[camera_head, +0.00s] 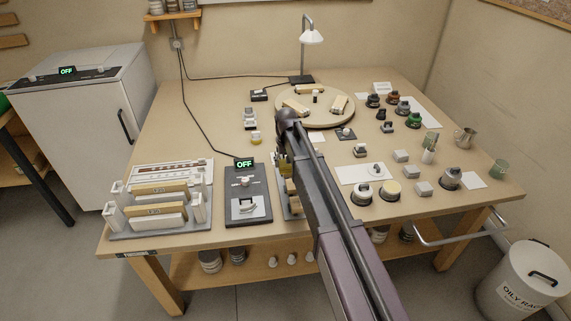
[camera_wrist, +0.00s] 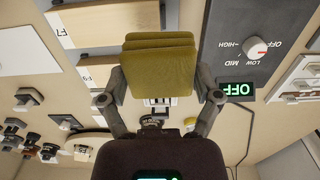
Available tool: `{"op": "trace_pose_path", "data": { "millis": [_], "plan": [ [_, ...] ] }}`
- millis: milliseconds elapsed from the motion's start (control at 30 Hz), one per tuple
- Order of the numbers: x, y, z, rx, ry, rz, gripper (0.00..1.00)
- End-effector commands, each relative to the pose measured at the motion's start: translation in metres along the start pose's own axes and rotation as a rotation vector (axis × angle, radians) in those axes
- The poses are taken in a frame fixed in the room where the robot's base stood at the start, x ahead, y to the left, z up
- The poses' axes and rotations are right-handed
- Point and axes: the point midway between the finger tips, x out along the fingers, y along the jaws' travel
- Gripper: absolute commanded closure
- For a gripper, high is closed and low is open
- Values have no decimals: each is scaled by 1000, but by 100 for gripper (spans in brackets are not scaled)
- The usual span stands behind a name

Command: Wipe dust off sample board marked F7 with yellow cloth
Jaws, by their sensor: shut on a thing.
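My gripper (camera_wrist: 158,95) is shut on the yellow cloth (camera_wrist: 158,65), a folded olive-yellow pad between its two fingers. In the head view a bit of the yellow cloth (camera_head: 285,165) shows beside my arm, which hides most of the gripper. Two pale wooden boards, an upper one (camera_wrist: 115,18) and a lower one (camera_wrist: 107,78), lie left of the cloth in the wrist view. The upper one's partly cut-off label may read F7; the lower label is partly hidden. I cannot tell whether the cloth touches a board. Dust is not clear.
A dark heater with a dial and OFF display (camera_head: 247,197) stands left of my arm. A slotted rack of boards (camera_head: 160,215) is further left. A round turntable (camera_head: 345,110), a lamp (camera_head: 312,38) and several small jars fill the back and right.

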Motion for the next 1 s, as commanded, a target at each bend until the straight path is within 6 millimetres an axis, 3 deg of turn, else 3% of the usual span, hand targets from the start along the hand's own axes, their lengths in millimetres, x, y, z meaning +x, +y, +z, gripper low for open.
{"op": "trace_pose_path", "data": {
  "millis": [367, 1000],
  "plan": [
    [7, -2, 1, -1, 0, 0, 57],
    [65, -4, 1, -4, 0, 0, 57]
  ]
}}
